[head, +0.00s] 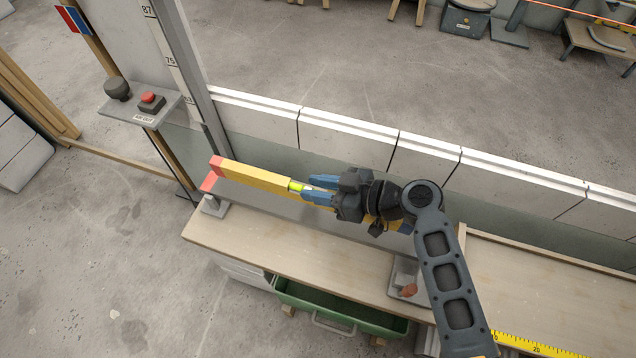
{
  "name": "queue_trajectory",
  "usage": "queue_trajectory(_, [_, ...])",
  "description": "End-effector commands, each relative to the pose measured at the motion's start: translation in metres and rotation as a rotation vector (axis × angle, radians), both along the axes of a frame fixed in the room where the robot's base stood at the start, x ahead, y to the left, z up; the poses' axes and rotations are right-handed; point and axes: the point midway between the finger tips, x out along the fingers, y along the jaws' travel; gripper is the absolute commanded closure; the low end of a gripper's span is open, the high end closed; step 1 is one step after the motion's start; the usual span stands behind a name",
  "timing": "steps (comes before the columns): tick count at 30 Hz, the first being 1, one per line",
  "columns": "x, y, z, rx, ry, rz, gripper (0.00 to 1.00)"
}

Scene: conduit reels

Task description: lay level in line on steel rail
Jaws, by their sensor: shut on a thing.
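The level (255,176) is a long yellow bar with a red end cap at its left and a bright green vial. My gripper (318,190) is shut on it near the vial, with blue fingers around it. A grey steel rail (265,205) with a red left end runs below, above the wooden bench, roughly parallel to the level. The level appears over the rail; whether they touch cannot be told. My gripper and wrist hide part of the level and the rail's right part.
The wooden bench (235,241) carries a grey bracket with a red knob (409,290). A green bin (330,305) sits beneath. White blocks (345,138) line the back. A measuring post stands left, beside a shelf with a red button (149,100). A yellow tape (535,346) lies lower right.

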Motion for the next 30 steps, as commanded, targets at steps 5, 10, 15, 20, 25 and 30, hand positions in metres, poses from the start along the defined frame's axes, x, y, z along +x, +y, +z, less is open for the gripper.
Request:
queue_trajectory(5, [0.001,0.000,-0.018,0.000,-0.002,0.000,1.00])
queue_trajectory(10, [0.000,0.000,-0.033,0.002,-0.001,0.000,1.00])
queue_trajectory(15, [0.000,0.000,-0.047,0.001,-0.002,0.000,1.00])
queue_trajectory(20, [0.001,0.000,-0.050,0.002,-0.003,0.001,1.00])
queue_trajectory(25, [0.001,0.000,-0.050,0.001,-0.002,0.000,1.00])
queue_trajectory(30, [0.000,0.000,-0.049,0.001,-0.002,0.000,1.00])
